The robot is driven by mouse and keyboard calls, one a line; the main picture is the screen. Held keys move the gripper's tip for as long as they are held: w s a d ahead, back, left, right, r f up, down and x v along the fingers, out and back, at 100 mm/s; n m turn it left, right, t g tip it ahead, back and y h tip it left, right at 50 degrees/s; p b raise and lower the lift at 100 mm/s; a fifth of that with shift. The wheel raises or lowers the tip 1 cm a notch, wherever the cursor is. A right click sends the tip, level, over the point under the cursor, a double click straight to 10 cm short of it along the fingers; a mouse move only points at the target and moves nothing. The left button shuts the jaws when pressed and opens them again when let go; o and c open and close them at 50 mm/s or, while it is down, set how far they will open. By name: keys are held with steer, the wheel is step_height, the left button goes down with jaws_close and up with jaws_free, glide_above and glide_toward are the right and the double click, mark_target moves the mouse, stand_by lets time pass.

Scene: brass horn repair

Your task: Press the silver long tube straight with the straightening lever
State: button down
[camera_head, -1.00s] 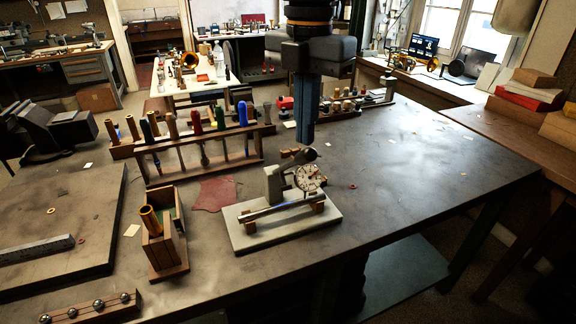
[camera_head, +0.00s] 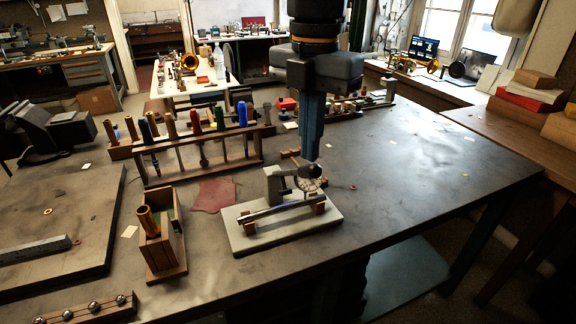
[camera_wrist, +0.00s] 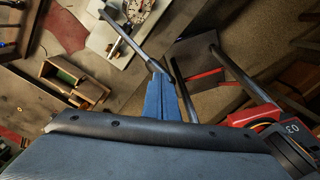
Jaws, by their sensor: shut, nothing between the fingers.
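The straightening fixture's pale base plate (camera_head: 240,238) sits near the bench's front edge. The silver long tube (camera_head: 262,214) lies across two wooden blocks on it, with a blue patch near its middle; I cannot tell how straight it is. The lever (camera_head: 303,170), with a dark rounded end, is low beside the dial gauge (camera_head: 316,184). My gripper (camera_head: 311,158) is shut and empty, pointing down, its tips at or just above the lever's dark end. In the wrist view, the fingertips (camera_wrist: 158,70) overlap the end of a grey rod that seems to be the lever (camera_wrist: 125,36).
A wooden box (camera_head: 178,235) holding a brass piece stands left of the fixture, with a red leather patch (camera_head: 213,194) behind it. A wooden tool rack (camera_head: 205,173) with several handled tools stands farther back.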

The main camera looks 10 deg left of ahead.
mark_target(317, 170)
steer(key=shift+s+d+f+b, duration=0.2)
steer(key=shift+s+f+b, duration=0.15)
steer(key=shift+f, duration=0.3)
steer(key=shift+s+d+f+b, duration=0.2)
steer(key=shift+s+f, duration=0.1)
steer(key=shift+f, duration=0.3)
steer(key=shift+s+d+f+b, duration=0.2)
steer(key=shift+s+f+b, duration=0.15)
steer(key=shift+f, duration=0.35)
steer(key=shift+s+d+f+b, duration=0.2)
steer(key=shift+f+b, duration=0.1)
steer(key=shift+f, duration=0.35)
steer(key=shift+s+d+f+b, duration=0.1)
steer(key=shift+s+f+b, duration=0.2)
steer(key=shift+f, duration=0.4)
steer(key=shift+s+d+f+b, duration=0.1)
steer(key=shift+f+b, duration=0.25)
steer(key=shift+f, duration=0.45)
